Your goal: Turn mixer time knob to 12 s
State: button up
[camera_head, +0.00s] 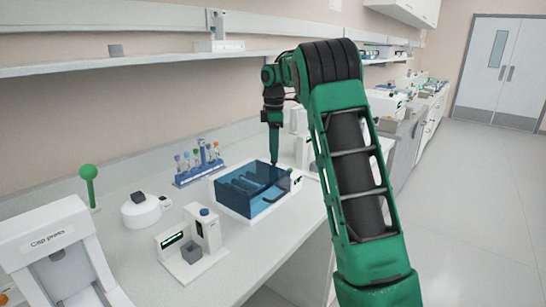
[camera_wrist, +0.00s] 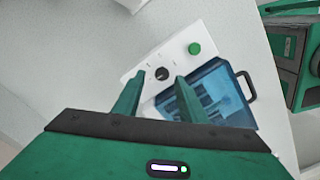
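The mixer (camera_head: 232,207) is a white box with a clear blue lid (camera_head: 250,188) on the bench in the head view. In the wrist view its white panel (camera_wrist: 180,55) carries a black time knob (camera_wrist: 162,73) with a light pointer mark and a green button (camera_wrist: 194,48). My gripper (camera_wrist: 159,76) is open, its two green fingers apart with the knob showing between their tips. I cannot tell whether they touch it. In the head view my gripper (camera_head: 274,160) points down at the mixer's far side, and the knob cannot be made out there. The knob's scale is too small to read.
A rack of coloured tubes (camera_head: 198,165) stands behind the mixer. A small white device (camera_head: 205,228), a round white device (camera_head: 141,209) and a capper (camera_head: 62,255) stand to the left. The lid's black handle (camera_wrist: 246,86) lies right of the fingers.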

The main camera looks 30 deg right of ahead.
jog(key=shift+f, duration=1.05)
